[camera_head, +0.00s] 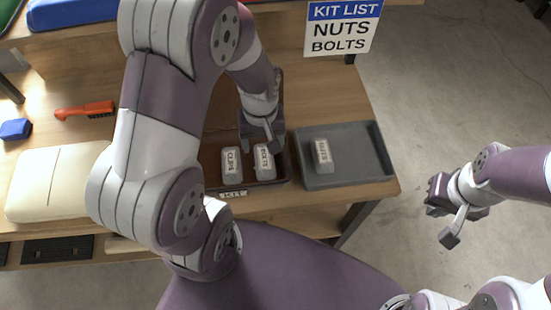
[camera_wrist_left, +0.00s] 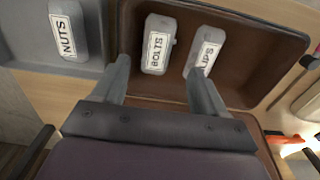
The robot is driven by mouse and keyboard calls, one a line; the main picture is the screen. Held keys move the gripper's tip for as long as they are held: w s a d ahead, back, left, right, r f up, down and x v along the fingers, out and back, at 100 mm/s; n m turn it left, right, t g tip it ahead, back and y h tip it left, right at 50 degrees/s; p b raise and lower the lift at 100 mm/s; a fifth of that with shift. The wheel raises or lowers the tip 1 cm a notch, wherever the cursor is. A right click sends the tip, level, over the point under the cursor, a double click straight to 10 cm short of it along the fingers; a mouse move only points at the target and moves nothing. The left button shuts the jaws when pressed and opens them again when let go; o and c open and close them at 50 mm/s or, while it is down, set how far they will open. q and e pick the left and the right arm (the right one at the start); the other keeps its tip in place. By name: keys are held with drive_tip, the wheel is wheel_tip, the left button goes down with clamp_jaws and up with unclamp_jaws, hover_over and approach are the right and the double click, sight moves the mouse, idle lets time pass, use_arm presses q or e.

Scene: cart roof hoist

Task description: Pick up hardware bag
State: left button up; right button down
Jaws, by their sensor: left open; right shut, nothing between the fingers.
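The grey NUTS bag (camera_head: 323,152) is in the grey tray (camera_head: 355,160) on the right. My left gripper (camera_head: 262,138) is open over the brown tray, just behind the BOLTS bag. In the left wrist view, the BOLTS bag (camera_wrist_left: 158,45) lies ahead, between the lines of the open fingers, and the CLIPS bag (camera_wrist_left: 205,50) is by the right fingertip. Nothing is held. My right gripper (camera_head: 449,238) is shut and empty, off the table at right.
A kit list sign (camera_head: 342,28) reads NUTS and BOLTS. A cream box (camera_head: 55,180), an orange brush (camera_head: 85,110) and a blue block (camera_head: 15,129) are on the left of the wooden table. My left arm hides part of the table and tray. Open floor lies right.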

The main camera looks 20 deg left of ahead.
sight(265, 164)
use_arm(q)
wheel_tip(265, 164, down, 12)
drive_tip(key=shift+w+d+r, duration=0.1)
drive_tip(key=shift+d, duration=0.05)
drive_tip(key=shift+r, duration=0.1)
drive_tip(key=c, duration=0.9)
